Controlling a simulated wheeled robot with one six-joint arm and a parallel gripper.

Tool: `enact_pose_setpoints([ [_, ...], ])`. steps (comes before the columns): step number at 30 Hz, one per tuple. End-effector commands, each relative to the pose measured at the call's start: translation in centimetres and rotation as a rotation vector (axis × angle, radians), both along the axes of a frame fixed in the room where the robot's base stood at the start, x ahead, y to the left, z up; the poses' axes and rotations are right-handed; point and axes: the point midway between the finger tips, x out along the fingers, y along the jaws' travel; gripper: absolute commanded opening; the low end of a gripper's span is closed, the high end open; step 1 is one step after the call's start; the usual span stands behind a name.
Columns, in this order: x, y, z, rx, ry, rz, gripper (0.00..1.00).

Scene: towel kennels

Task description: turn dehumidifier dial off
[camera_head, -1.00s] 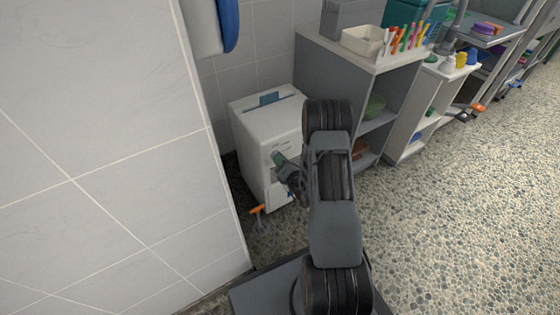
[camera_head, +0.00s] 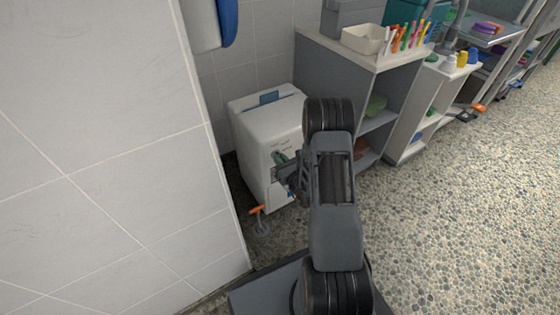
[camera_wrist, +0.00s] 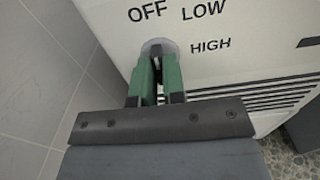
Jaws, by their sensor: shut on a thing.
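The dehumidifier (camera_head: 262,125) is a white box with a blue strip on top, standing on the floor against the tiled wall in the head view. Its front panel (camera_wrist: 240,55) fills much of the wrist view, with the labels OFF, LOW and HIGH around a round grey dial (camera_wrist: 158,46). My gripper (camera_wrist: 158,70) has green fingers shut on the dial, just below the labels. The fingers hide most of the dial, so I cannot tell which label it points to. In the head view my gripper (camera_head: 281,160) is at the front of the dehumidifier, partly hidden by my arm.
A grey shelf unit (camera_head: 335,62) with a white bin (camera_head: 362,40) and coloured pens stands right of the dehumidifier. A tiled wall (camera_head: 100,150) is close on the left. An orange-handled thing (camera_head: 257,210) is on the floor by the dehumidifier. Pebbled floor is open at right.

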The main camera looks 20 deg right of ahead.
Motion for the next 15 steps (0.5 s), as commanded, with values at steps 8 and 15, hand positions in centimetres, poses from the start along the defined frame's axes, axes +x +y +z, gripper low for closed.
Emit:
enact_pose_setpoints([
  [8,-0.05,0.02,-0.09,-0.058,-0.004,0.0,0.0],
  [15,-0.05,0.01,-0.08,-0.067,-0.005,0.0,0.0],
])
